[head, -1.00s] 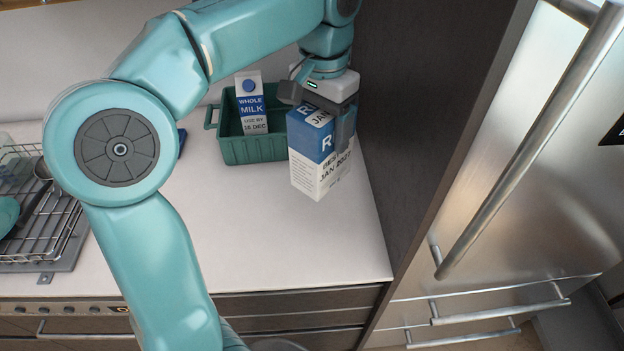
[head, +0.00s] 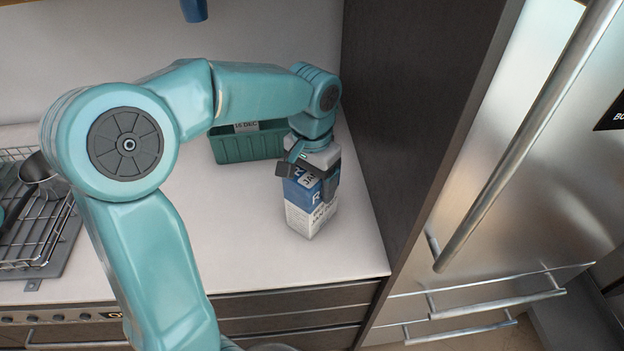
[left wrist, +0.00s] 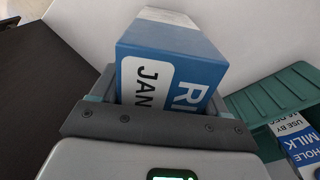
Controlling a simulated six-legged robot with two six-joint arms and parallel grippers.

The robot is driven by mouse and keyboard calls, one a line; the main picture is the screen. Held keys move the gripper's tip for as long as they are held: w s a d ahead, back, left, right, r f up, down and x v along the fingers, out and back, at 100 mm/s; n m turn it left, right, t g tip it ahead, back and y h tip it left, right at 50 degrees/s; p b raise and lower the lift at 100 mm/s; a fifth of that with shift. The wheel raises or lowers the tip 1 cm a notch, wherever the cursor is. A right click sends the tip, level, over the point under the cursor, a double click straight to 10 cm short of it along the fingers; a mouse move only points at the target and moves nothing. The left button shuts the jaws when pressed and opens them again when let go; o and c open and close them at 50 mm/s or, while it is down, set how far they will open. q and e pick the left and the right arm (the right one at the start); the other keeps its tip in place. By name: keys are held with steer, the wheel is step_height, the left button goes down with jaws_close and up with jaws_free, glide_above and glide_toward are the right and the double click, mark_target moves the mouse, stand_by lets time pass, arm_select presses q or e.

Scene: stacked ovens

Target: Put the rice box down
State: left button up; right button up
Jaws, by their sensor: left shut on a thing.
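The rice box (head: 308,208) is a blue and white carton near the right end of the white counter (head: 250,260). My left gripper (head: 308,180) comes down from above and is shut on its upper part. The box looks upright and at or close to the counter top; I cannot tell whether its base touches. In the left wrist view the box (left wrist: 175,62) fills the middle, between the jaws (left wrist: 155,125). My right gripper is not in view.
A green crate (head: 240,148) stands behind and left of the box, with a milk carton (left wrist: 300,145) in it. A dark panel (head: 400,110) bounds the counter on the right. A wire dish rack (head: 40,240) stands at the left. The counter in front of the box is clear.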

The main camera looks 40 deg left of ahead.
arm_select(q)
steer(key=shift+s, duration=0.2)
steer(key=shift+f, duration=0.15)
steer(key=o, duration=1.5)
steer(key=shift+w, duration=0.2)
steer(key=shift+s+r, duration=0.15)
steer(key=shift+r, duration=0.05)
step_height(320, 180, up, 12)
steer(key=shift+f+p, duration=0.2)
steer(key=shift+p, duration=0.4)
steer(key=shift+r, duration=0.25)
